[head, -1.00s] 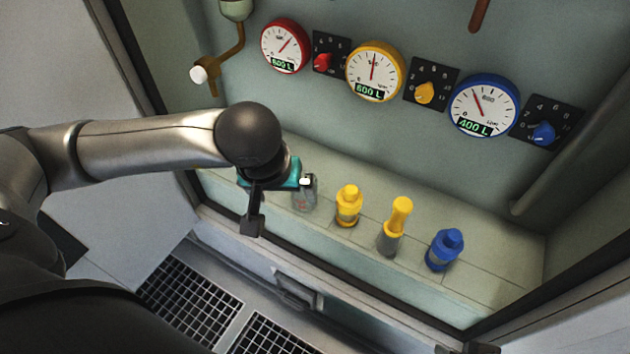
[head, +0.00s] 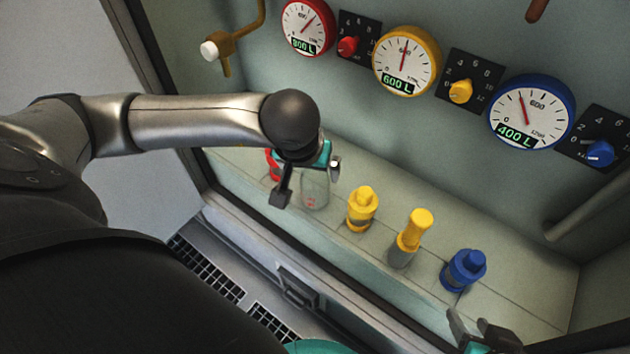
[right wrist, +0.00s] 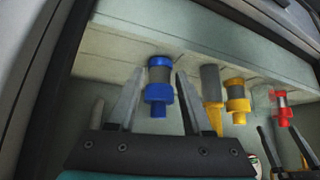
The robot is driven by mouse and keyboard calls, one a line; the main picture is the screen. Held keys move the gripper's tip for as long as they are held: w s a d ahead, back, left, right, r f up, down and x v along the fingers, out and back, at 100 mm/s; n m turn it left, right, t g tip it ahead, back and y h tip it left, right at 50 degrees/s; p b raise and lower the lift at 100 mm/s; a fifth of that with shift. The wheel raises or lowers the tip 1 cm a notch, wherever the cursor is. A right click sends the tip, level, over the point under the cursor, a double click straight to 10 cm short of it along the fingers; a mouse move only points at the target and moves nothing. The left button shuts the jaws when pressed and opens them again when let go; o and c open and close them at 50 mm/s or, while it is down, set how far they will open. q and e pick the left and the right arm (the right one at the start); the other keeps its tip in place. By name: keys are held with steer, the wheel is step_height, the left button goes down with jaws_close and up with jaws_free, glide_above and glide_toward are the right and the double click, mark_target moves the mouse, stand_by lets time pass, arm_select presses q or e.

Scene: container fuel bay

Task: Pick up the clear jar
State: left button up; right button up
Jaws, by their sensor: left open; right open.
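The clear jar (head: 315,192) stands on the shelf in the head view, a see-through jar with small red marks on its front. My left gripper (head: 308,181) is open at the jar, with one finger at its left and the other near its upper right. The gripper hides the jar's top, and I cannot tell whether the fingers touch it. My right gripper (head: 484,338) is open at the bottom right of the head view. In the right wrist view its open fingers (right wrist: 160,73) point toward the blue bottle, with nothing held.
Right of the jar stand a yellow bottle (head: 362,210), a grey bottle with a tall yellow top (head: 411,238) and a blue bottle (head: 464,270). A red object (head: 272,165) is partly hidden behind my left gripper. Gauges and knobs line the back wall; the shelf's front edge (head: 375,290) is raised.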

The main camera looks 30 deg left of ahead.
mark_target(315, 182)
arm_select(q)
steer(key=shift+b+x, duration=1.25)
steer(key=shift+x, duration=1.3)
steer(key=shift+b+x, duration=0.6)
steer(key=shift+x, duration=0.2)
steer(key=shift+w+f+b, duration=0.25)
steer(key=shift+f+b, duration=0.15)
steer(key=shift+f, duration=0.25)
steer(key=shift+w+a+f, duration=0.1)
steer(key=shift+w+f, duration=0.05)
steer(key=shift+f, duration=0.15)
arm_select(e)
steer(key=w+a+r+t+y, duration=0.1)
steer(key=a+r+t+y, duration=0.2)
steer(key=a+t, duration=0.5)
steer(key=shift+w+r+m+t+y, duration=0.15)
steer(key=shift+w+m+t+y, duration=0.2)
steer(key=shift+y, duration=0.35)
arm_select(q)
steer(key=c, duration=1.3)
